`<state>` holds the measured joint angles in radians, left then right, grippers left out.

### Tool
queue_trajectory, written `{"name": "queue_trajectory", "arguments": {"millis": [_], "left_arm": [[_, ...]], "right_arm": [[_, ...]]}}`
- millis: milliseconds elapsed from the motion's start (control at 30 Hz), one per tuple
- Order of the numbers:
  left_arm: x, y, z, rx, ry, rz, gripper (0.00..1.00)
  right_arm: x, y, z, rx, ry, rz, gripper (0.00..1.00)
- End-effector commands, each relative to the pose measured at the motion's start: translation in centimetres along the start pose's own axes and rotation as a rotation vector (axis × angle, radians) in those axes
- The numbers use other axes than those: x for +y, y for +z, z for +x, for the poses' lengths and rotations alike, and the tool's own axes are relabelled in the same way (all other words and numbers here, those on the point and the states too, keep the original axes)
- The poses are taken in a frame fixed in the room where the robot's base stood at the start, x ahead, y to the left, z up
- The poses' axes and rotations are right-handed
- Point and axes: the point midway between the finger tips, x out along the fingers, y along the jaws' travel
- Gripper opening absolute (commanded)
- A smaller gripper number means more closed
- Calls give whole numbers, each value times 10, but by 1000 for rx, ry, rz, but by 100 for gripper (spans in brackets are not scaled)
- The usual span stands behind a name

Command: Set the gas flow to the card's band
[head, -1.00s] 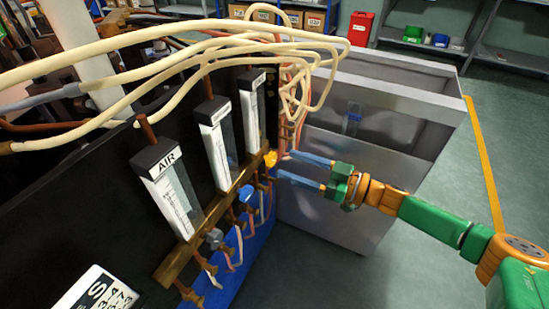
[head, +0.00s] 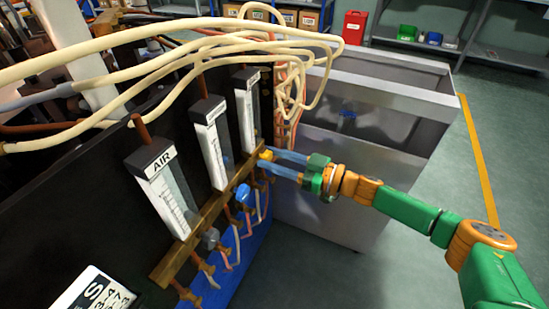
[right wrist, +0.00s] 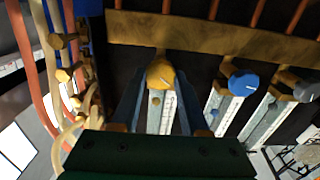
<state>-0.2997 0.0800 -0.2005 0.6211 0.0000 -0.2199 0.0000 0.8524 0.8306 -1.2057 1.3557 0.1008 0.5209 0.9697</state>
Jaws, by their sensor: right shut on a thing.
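Three flowmeter tubes stand on a dark panel in the head view: the near one labelled AIR (head: 168,200), a middle one (head: 213,145) and a far one (head: 248,108); their floats cannot be read. Below them are a grey knob (head: 210,238), a blue knob (head: 243,193) and a yellow knob (head: 266,154). My right gripper (head: 275,162) is shut on the yellow knob, which also shows in the right wrist view (right wrist: 160,73) between the long fingers. The white card (head: 92,292) is cut off at the lower left; only parts of its figures show. My left gripper is not in view.
Cream hoses (head: 190,55) loop above the panel. A brass rail (head: 205,218) runs below the tubes, with thin pipes and fittings under it. A grey open-topped cabinet (head: 335,205) stands beside the panel. Green floor is open at the right.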

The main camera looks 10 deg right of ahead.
Motion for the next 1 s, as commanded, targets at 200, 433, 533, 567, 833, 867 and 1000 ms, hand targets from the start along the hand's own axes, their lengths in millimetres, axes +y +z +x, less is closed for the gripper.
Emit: {"name": "queue_trajectory", "arguments": {"millis": [200, 433, 533, 567, 833, 867, 1000], "left_arm": [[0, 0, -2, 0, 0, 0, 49], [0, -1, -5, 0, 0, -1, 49], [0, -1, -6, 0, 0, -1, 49], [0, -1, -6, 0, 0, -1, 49], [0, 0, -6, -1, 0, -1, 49], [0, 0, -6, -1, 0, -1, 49], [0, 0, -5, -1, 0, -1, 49]], "right_arm": [[-1, 0, 0, -1, 0, -88, 0], [-1, 0, 0, 0, 0, -272, 0], [-2, 1, 0, 0, -1, -358, 0], [-2, 0, 0, 0, -1, -384, 0], [-2, 1, 0, 0, 0, -589, 0], [-2, 1, 0, 0, 0, -608, 0], [-3, 2, 0, 0, -1, -681, 0]]}}
